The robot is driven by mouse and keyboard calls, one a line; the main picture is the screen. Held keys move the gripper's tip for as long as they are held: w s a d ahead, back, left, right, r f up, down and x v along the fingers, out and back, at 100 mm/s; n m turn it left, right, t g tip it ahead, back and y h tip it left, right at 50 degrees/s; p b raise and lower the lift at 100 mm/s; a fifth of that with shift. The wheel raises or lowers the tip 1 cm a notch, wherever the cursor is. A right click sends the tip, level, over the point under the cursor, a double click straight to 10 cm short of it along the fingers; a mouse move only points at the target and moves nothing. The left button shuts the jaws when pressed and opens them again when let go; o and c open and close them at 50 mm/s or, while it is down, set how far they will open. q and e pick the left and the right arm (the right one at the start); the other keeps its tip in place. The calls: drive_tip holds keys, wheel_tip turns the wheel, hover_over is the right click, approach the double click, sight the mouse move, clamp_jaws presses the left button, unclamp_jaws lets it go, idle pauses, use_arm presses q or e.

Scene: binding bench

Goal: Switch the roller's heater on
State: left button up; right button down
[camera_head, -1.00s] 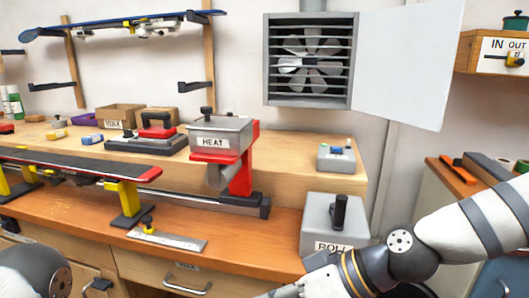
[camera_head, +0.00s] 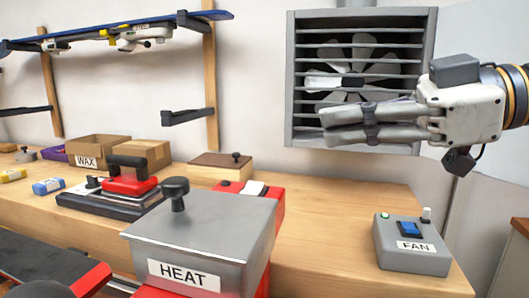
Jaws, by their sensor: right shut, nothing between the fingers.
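The grey box labelled HEAT (camera_head: 205,228) stands large at the bottom middle of the head view, with a dark knob (camera_head: 176,192) upright on its lid. A red part (camera_head: 272,200) shows behind and beside the box, with a small white rocker-like piece (camera_head: 253,188) on it. The roller itself is hidden below the box. My right gripper (camera_head: 324,127) is shut and empty, its fingers pointing left in front of the fan grille, well above and to the right of the HEAT box. My left gripper is out of view.
A FAN control box (camera_head: 412,258) with a blue switch stands at right on the wooden shelf (camera_head: 335,215). The fan housing (camera_head: 345,55) is behind my right gripper. Bare shelf lies between the HEAT and FAN boxes.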

drive_tip(key=s, duration=0.1)
hover_over(267, 193)
drive_tip(key=s, duration=0.1)
drive_tip(key=shift+s+a+f, duration=0.1)
drive_tip(key=shift+a+f, duration=0.1)
drive_tip(key=shift+f, duration=0.4)
drive_tip(key=shift+a+f, duration=0.15)
drive_tip(key=shift+f, duration=0.45)
drive_tip(key=f, duration=0.2)
drive_tip(key=shift+w+d+f, duration=0.25)
drive_tip(key=shift+w+f, duration=0.05)
drive_tip(key=shift+w, duration=0.1)
drive_tip(key=shift+w+d+f+b, duration=0.15)
drive_tip(key=shift+f+b, duration=0.15)
drive_tip(key=shift+f, duration=0.15)
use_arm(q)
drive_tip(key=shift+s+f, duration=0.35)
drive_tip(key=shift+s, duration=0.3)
use_arm(e)
drive_tip(key=shift+f, duration=0.1)
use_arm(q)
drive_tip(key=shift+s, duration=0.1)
use_arm(e)
drive_tip(key=shift+f, duration=0.15)
